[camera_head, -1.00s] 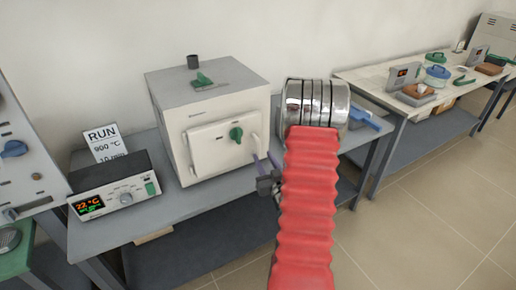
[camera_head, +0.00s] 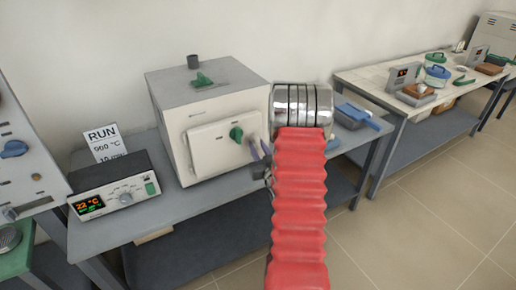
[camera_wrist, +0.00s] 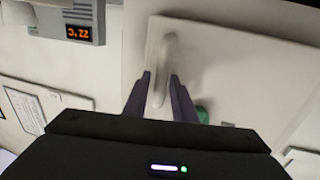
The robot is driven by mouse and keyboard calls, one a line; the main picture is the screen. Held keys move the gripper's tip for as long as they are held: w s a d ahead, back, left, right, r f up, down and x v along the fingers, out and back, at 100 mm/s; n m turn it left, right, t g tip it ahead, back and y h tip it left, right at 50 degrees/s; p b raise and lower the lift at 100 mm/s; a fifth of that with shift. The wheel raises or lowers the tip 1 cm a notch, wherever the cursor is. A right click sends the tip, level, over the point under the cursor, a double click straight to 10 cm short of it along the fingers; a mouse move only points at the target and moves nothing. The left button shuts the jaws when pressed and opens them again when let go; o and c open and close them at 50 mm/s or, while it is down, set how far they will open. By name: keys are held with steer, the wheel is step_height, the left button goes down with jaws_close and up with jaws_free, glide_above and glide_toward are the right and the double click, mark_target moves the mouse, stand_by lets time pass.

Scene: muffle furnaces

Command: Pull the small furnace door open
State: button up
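The small furnace (camera_head: 175,130) is a cream box with a grey top on the bench. Its door (camera_head: 210,150) is shut and carries a green knob (camera_head: 236,134). The door's pale upright handle shows in the wrist view (camera_wrist: 168,48), near one edge of the door (camera_wrist: 235,65). My gripper (camera_head: 259,146) is at the handle side of the door. In the wrist view my gripper (camera_wrist: 160,75) is open, with its two dark fingers on either side of the handle and visible gaps. The handle is mostly hidden in the head view.
A controller (camera_head: 115,188) reading 22 °C and a RUN card (camera_head: 104,143) stand left of the furnace. A blue object (camera_head: 358,115) lies on the bench to the right, beyond my arm. A second bench (camera_head: 385,85) holds several items. The floor in front is clear.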

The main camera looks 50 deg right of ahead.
jaws_close()
steer(key=shift+a, duration=0.2)
stand_by(0.4)
